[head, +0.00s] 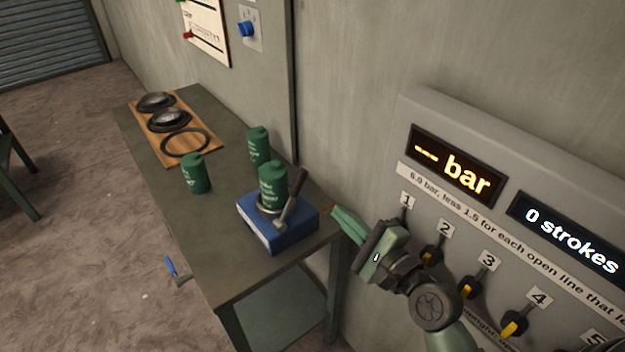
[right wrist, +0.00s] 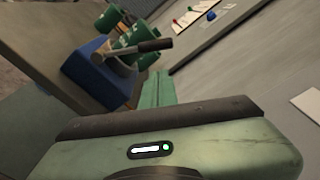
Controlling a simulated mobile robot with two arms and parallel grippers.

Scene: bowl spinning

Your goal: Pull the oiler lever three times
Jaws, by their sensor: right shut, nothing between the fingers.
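The oiler is a blue block (head: 272,236) with a green canister (head: 272,180) on top, at the near right corner of the table. Its lever (head: 291,203), grey with a dark handle, slants up beside the canister. In the right wrist view the lever (right wrist: 152,47) lies ahead of the fingers, with the blue block (right wrist: 92,75) to the left. My right gripper (head: 340,215) is shut and empty, just right of the block and apart from the lever. It also shows in the right wrist view (right wrist: 157,88). My left gripper is out of view.
A wall panel (head: 400,118) at right shows "--- bar" and "0 strokes" above several numbered yellow-tipped valves, close to my right arm. Two more green canisters (head: 195,174) (head: 258,146) and a wooden board (head: 147,132) with round parts occupy the table (head: 225,240).

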